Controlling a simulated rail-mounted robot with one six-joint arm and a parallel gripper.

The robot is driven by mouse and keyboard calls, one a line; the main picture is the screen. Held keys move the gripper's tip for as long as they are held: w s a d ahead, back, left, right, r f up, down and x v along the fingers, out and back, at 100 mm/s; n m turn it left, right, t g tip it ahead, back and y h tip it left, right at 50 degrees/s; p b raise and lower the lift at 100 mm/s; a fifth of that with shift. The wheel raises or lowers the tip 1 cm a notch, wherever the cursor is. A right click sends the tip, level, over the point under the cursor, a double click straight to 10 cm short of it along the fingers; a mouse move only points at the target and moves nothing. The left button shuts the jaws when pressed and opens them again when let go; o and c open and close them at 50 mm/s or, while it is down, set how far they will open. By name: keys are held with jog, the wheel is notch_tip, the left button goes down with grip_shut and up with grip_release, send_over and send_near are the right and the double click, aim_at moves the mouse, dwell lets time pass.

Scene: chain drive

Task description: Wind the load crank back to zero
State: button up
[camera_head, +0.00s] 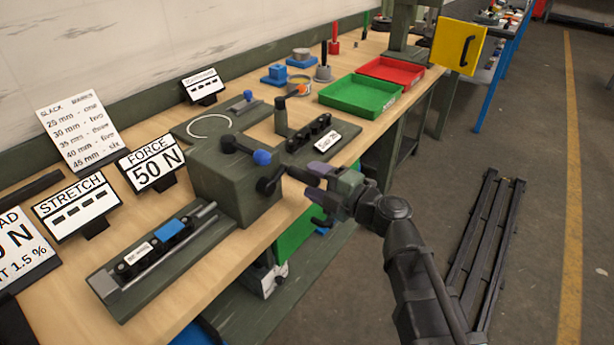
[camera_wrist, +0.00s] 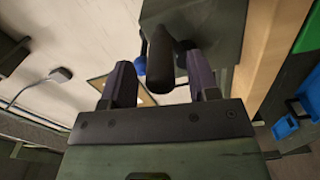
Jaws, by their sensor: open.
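The load crank (camera_head: 268,183) is a black arm with a dark grip on the front face of a green box (camera_head: 232,182). My gripper (camera_head: 305,182) is open, just in front of the crank at the bench's front edge. In the wrist view, the black crank grip (camera_wrist: 161,58) shows between the two spread fingers of my gripper (camera_wrist: 160,80). I cannot tell whether either finger touches it. The force display (camera_head: 152,168) reads 50 N. The stretch display (camera_head: 75,210) shows only dashes.
A lever with a blue knob (camera_head: 262,157) sits on the box just above the crank and also shows in the wrist view (camera_wrist: 140,66). A chain fixture (camera_head: 150,262) lies left of the box. Green (camera_head: 362,97) and red (camera_head: 392,70) trays stand farther back.

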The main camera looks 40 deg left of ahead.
jog(key=d, duration=0.8)
jog(key=shift+w, duration=0.15)
jog(key=shift+d, duration=0.1)
jog(key=shift+c, duration=0.5)
